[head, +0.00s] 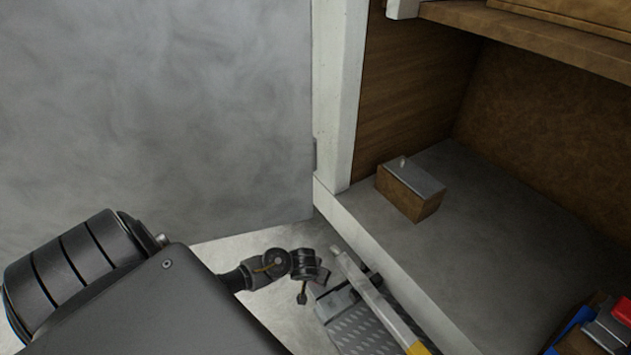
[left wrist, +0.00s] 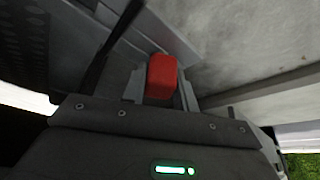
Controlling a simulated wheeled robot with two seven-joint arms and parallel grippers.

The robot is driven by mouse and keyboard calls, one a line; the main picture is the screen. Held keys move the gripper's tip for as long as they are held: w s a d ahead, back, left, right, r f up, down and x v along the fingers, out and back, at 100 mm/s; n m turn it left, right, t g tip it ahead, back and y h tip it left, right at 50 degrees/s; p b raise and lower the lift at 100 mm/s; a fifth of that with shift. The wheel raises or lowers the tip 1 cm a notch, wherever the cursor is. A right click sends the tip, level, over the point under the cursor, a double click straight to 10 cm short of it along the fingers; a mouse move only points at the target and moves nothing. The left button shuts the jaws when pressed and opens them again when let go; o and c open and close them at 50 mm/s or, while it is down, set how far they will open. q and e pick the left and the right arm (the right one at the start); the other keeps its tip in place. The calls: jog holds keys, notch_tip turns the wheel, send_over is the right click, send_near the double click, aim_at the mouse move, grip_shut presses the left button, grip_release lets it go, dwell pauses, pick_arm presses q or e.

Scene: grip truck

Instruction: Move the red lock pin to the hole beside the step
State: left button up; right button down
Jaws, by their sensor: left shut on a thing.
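The red lock pin (left wrist: 162,72) shows in the left wrist view as a red block-shaped head between the two grey fingers of my left gripper (left wrist: 161,88). The gripper is shut on it. Whatever is below the red head is hidden. In the head view, my dark left arm fills the lower left, and neither the fingers nor the red pin can be made out there. The step (head: 365,325) is a grey tread-plate piece at the bottom centre, partly covered by a pale bar with a yellow end (head: 378,300). I cannot make out the hole beside it. My right gripper is not in view.
A wood-sided block with a grey top (head: 412,188) stands on the truck's grey floor. A crate with red and blue items (head: 597,325) is at lower right. A large grey panel (head: 160,120) stands at left.

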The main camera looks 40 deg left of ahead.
pick_arm(q)
jog(key=shift+f, duration=0.2)
jog(key=o, duration=1.1)
jog(key=shift+c, duration=0.2)
